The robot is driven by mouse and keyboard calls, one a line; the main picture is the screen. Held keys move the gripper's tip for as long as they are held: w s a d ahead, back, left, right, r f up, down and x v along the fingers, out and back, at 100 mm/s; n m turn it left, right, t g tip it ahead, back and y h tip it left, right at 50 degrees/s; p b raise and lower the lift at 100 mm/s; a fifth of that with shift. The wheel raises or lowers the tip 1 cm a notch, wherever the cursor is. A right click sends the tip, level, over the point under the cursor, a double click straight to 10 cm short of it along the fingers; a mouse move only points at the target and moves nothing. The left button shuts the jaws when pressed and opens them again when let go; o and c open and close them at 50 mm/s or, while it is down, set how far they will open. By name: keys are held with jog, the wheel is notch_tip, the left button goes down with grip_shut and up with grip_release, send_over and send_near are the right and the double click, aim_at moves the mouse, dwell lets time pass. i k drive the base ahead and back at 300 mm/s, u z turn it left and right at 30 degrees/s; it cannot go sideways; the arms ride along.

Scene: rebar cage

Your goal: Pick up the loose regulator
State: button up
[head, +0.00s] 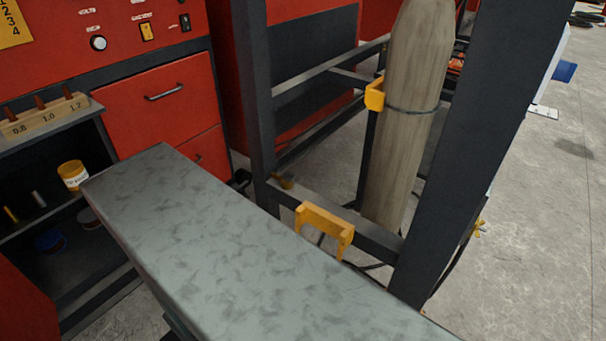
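I cannot make out the loose regulator for sure in the head view. A small brass-coloured piece (283,181) sits at the left end of the dark frame's lower rail, too small to identify. Another small yellow-brass piece (479,229) shows just right of the right post, partly hidden by it. My gripper is not in view.
A grey mottled slab (205,235) fills the foreground. Behind it, a dark frame (462,150) with yellow brackets (325,226) surrounds an upright tan cylinder (408,100). Left are a red cabinet (165,105) and a shelf with a yellow tub (72,175).

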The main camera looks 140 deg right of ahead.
aim_at(287, 180)
jog(key=z, duration=0.45)
jog(key=k, duration=0.85)
jog(key=z, duration=0.6)
jog(key=i, duration=0.55)
jog(key=z, duration=0.15)
